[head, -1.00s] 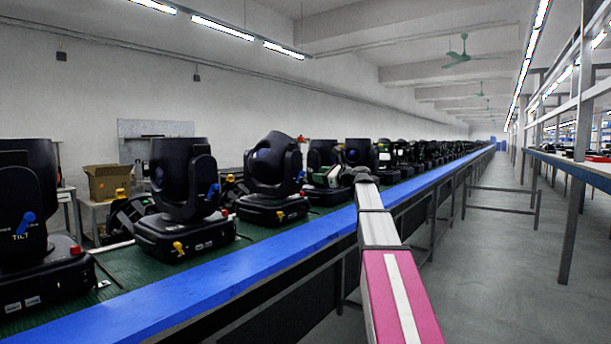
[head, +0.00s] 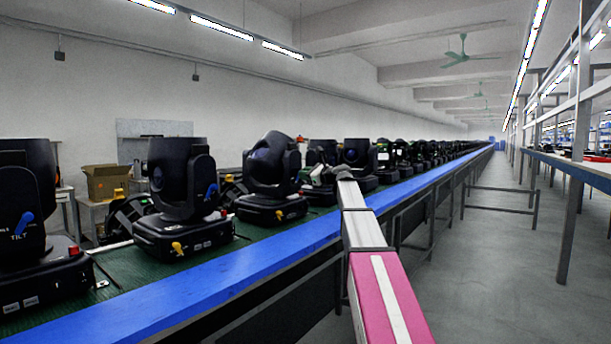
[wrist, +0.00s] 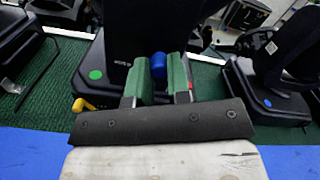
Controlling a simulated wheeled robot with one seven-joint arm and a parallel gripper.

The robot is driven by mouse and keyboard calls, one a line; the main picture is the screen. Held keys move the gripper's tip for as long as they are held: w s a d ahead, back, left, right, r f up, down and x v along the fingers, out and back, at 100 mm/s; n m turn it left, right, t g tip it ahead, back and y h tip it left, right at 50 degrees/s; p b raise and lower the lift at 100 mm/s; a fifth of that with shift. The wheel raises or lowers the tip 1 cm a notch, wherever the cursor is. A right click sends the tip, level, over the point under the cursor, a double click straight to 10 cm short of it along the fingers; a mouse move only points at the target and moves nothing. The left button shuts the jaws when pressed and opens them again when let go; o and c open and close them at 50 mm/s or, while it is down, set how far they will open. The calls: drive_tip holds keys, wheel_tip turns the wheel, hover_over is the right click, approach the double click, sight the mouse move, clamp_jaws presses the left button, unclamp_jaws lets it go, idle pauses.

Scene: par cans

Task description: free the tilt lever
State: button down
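In the wrist view, the blue tilt lever (wrist: 159,65) shows its rounded end between the green fingertips, against a black moving-head lamp (wrist: 122,45). My gripper (wrist: 161,78) is open, one finger on each side of the lever's end. I cannot tell whether either finger touches it. In the head view my gripper (head: 313,174) is small, beside the lamps on the line; the lever there is hidden. Nearer lamps show their own blue levers, one above a TILT label (head: 19,235) and one on the second lamp (head: 212,190).
A yellow lever (wrist: 82,105) sits low on the lamp's base, left of my fingers. Another black lamp (wrist: 285,65) stands close on the right. A blue rail (head: 250,262) edges the green conveyor (head: 150,275).

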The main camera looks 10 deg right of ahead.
sight(294, 173)
drive_tip(key=shift+s+n, duration=0.1)
drive_tip(key=shift+n, duration=0.2)
drive_tip(key=n, duration=0.3)
drive_tip(key=s+a+n, duration=0.1)
drive_tip(key=n, duration=0.1)
drive_tip(key=shift+r+n, duration=0.2)
drive_tip(key=shift+n, duration=0.1)
drive_tip(key=n, duration=0.3)
drive_tip(key=s+a+n, duration=0.1)
drive_tip(key=n, duration=0.1)
drive_tip(key=shift+a+f+n, duration=0.1)
drive_tip(key=shift+f+n, duration=0.1)
drive_tip(key=shift+n, duration=0.1)
drive_tip(key=shift+s, duration=0.1)
idle(0.3)
drive_tip(key=c, duration=1.1)
unclamp_jaws()
drive_tip(key=shift+o, duration=0.2)
drive_tip(key=v, duration=1)
drive_tip(key=shift+s+d, duration=0.25)
